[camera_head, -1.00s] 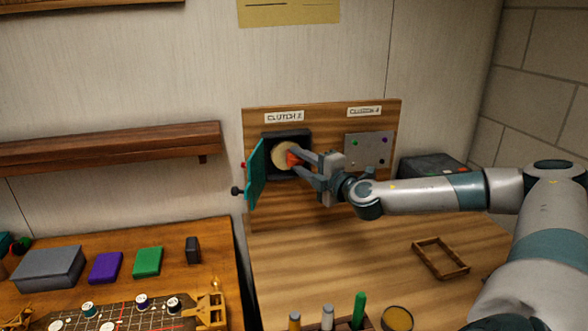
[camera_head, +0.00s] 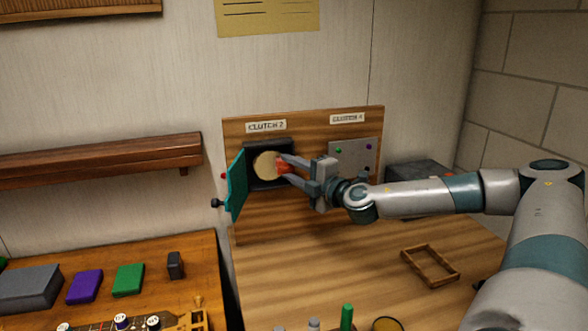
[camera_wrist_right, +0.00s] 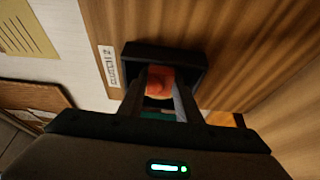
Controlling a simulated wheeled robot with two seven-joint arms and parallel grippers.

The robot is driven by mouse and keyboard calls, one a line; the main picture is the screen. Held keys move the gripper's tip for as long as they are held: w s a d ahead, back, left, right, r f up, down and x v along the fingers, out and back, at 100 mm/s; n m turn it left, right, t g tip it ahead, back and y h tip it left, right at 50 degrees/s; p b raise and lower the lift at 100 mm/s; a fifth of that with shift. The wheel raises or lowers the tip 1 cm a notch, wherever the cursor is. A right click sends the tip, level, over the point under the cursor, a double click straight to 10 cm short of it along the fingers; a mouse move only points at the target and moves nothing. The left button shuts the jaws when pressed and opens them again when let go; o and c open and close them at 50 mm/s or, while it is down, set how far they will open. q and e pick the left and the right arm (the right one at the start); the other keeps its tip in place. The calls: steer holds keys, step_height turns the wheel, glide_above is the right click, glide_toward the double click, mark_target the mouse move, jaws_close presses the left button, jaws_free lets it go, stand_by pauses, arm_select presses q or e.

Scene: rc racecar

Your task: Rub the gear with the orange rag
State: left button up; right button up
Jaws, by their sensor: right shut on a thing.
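The gear (camera_head: 266,165) is a round, pale yellow disc inside a dark box on the wooden board, under the label "CLUTCH 2". The box's teal door (camera_head: 237,185) stands open to the left. My right gripper (camera_head: 283,169) is shut on the orange rag (camera_head: 284,165) at the gear's right edge. In the right wrist view the rag (camera_wrist_right: 160,80) sits between the two fingers, within the dark box's opening. The rag hides part of the gear there, and I cannot tell whether they touch. My left gripper is not in view.
A grey plate (camera_head: 352,157) with coloured dots is on the board at right. A dark box (camera_head: 418,174) stands behind my right arm. An empty wooden frame (camera_head: 430,266) lies on the table. Purple (camera_head: 85,287) and green (camera_head: 128,280) blocks are at left. The table's middle is clear.

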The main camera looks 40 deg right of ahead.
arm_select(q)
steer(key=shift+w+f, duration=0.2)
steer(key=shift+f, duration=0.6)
arm_select(e)
steer(key=shift+d+f, duration=0.35)
steer(key=shift+f, duration=0.3)
steer(key=shift+a+r+p, duration=0.15)
steer(key=shift+a+p, duration=0.4)
steer(key=shift+p, duration=0.05)
steer(key=a, duration=0.1)
steer(key=w+a+p, duration=0.1)
steer(key=a, duration=0.1)
steer(key=shift+w+a+r+p, duration=0.15)
steer(key=shift+w+a+p, duration=0.15)
steer(key=shift+w+a, duration=0.2)
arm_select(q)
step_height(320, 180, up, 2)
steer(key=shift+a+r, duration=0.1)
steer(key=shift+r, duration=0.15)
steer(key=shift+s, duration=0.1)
arm_select(e)
steer(key=shift+r, duration=0.1)
